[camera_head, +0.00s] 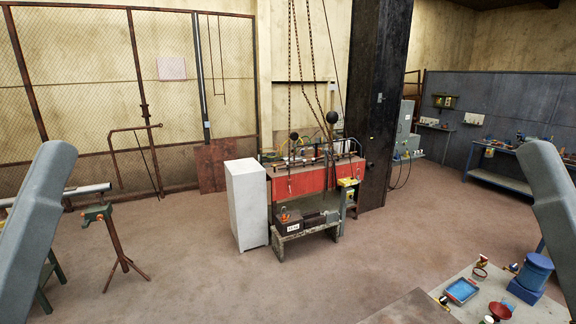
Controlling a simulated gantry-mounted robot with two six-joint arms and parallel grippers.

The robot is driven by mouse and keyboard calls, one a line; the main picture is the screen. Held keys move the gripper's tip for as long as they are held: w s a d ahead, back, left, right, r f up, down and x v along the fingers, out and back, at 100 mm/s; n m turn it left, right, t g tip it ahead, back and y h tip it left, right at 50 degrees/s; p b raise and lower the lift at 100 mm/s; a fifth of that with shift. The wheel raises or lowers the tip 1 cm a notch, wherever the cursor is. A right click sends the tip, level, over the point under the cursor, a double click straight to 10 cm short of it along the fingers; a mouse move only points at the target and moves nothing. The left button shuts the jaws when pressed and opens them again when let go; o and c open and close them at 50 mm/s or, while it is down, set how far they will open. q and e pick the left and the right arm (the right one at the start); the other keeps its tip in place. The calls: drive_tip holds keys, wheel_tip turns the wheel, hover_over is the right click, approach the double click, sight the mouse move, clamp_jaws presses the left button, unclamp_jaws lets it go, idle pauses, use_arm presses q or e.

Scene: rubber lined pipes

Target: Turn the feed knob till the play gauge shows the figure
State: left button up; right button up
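I cannot make out a feed knob or a play gauge for certain at this distance. A red machine bench (300,181) stands in the middle, with a row of small fittings along its top and round black balls (332,117) above it. A low grey stand (307,230) in front of it carries a dark block with a small white label (293,226), whose figures are too small to read. Grey links of my arms show at the left and right edges. Neither gripper is in view.
A white cabinet (246,204) stands left of the red bench, a black column (380,100) behind right. A pipe stand (114,245) is at left. At lower right, a table (475,305) holds a blue tray (461,290) and a blue vise-like block (532,275). Open floor lies between.

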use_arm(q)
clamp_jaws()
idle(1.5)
